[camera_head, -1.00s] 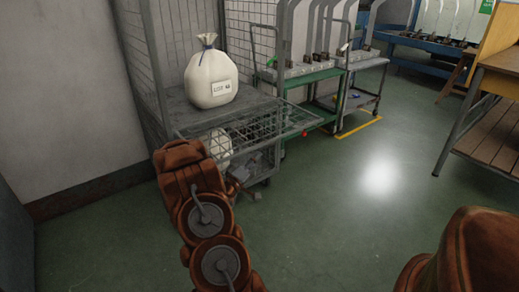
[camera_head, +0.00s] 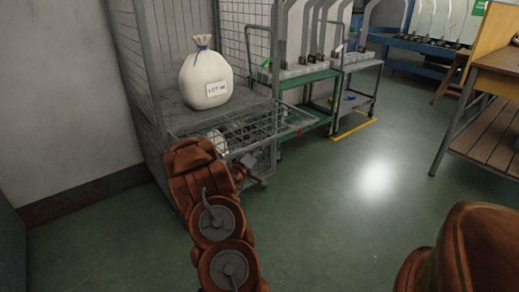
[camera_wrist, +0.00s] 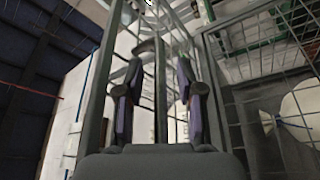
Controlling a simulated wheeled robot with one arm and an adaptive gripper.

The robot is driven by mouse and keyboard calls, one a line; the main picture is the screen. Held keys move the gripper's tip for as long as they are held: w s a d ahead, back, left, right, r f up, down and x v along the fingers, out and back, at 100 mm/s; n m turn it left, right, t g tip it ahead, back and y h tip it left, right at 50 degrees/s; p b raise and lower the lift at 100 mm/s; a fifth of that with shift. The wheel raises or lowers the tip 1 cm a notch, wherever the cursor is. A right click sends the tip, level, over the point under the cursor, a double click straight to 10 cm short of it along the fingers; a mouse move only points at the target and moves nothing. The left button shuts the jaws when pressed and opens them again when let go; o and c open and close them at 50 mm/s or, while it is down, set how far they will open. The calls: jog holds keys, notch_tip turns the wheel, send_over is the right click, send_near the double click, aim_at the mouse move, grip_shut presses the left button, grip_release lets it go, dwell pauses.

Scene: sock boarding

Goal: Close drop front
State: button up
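The grey wire cage trolley (camera_head: 150,90) stands against the wall at left centre. Its mesh drop front (camera_head: 285,117) juts out nearly level from the shelf edge, towards the right, in the head view. The mesh also shows at right in the wrist view (camera_wrist: 258,45). My gripper (camera_wrist: 160,92) has its two purple-padded fingers apart, with a thin grey bar upright between them and visible gaps on both sides. In the head view my arm hides most of the gripper, below the drop front. Whether the fingers touch the panel is unclear.
A white tied sack (camera_head: 206,78) with a lot label sits on the cage shelf; another white item shows below. A green-framed cart (camera_head: 300,82) with grey sock forms stands just right. A wooden table (camera_head: 490,120) is at right. The green floor between is clear.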

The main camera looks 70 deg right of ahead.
jog(key=shift+c, duration=0.3)
grip_shut()
jog(key=shift+r, duration=0.1)
